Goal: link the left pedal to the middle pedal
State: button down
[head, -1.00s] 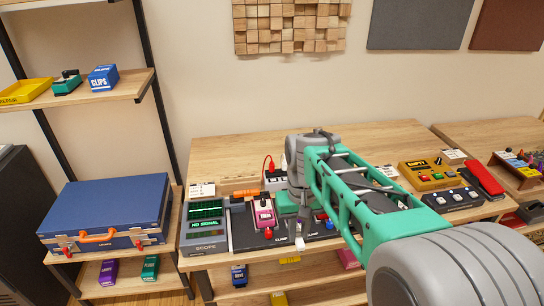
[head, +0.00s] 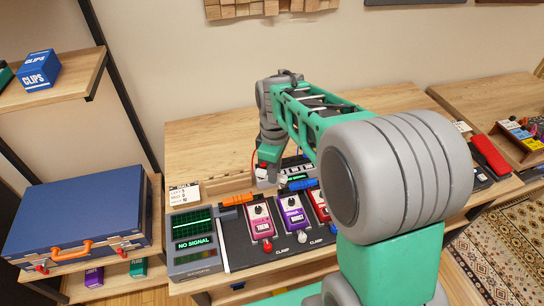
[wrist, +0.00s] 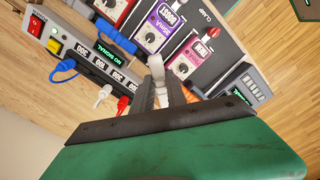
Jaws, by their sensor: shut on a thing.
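The left pedal, pink (head: 262,217), the purple middle pedal (head: 293,212) and a red pedal (head: 319,204) stand side by side on a dark board. They also show in the wrist view: pink (wrist: 188,62), purple (wrist: 157,30) and red (wrist: 112,8). An orange connector (head: 238,199) lies behind and left of the pink pedal. A blue connector (head: 300,184) lies behind the purple and red pedals.
A power box (wrist: 80,55) with blue, white and red plugs sits behind the pedals. A scope (head: 194,240) reading NO SIGNAL stands left of the board. A blue case (head: 80,222) is farther left.

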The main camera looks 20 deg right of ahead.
notch_tip(320, 180, down, 7)
jog(key=w+n+b, duration=0.1)
jog(key=n+b, duration=0.2)
jog(key=n, duration=0.4)
jog(key=shift+w+d+f, duration=0.15)
jog(key=shift+w, duration=0.2)
jog(key=shift+d+f, duration=0.1)
jog(key=shift+f, duration=0.1)
dwell(1.1)
jog(key=shift+f+b, duration=0.35)
jog(key=shift+b, duration=0.1)
jog(key=shift+f, duration=0.4)
dwell(0.6)
jog(key=c, duration=1.3)
grip_release()
